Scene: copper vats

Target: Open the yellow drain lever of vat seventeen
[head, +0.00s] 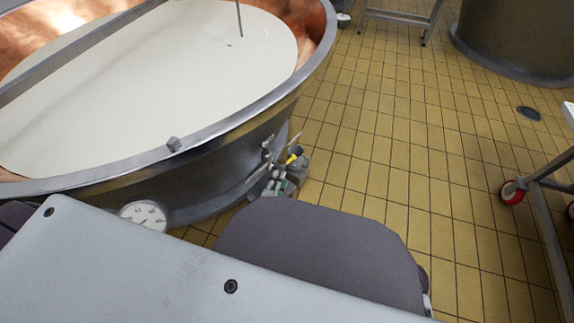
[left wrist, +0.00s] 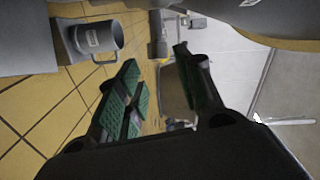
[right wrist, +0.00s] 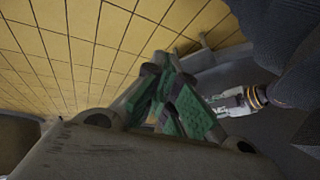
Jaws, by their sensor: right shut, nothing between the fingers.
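A large oval vat (head: 225,128) with a steel rim and copper inside, full of pale liquid, fills the upper left of the head view. A small yellow lever (head: 292,158) shows on the grey drain fitting (head: 277,184) low on its near right side. I cannot read a vat number, nor tell the lever's exact angle. My left gripper (left wrist: 158,88) is open and empty in the left wrist view. My right gripper (right wrist: 172,98) is shut and empty in the right wrist view. A metal fitting with a brass-coloured ring (right wrist: 256,97) lies right of its fingers, apart from them.
A round white gauge (head: 145,215) sits on the vat's near side. A wheeled metal frame with a red caster (head: 514,192) stands at the right. Another vat (head: 515,38) is at the back right. A grey mug-like container (left wrist: 96,39) shows in the left wrist view. Tiled floor between is clear.

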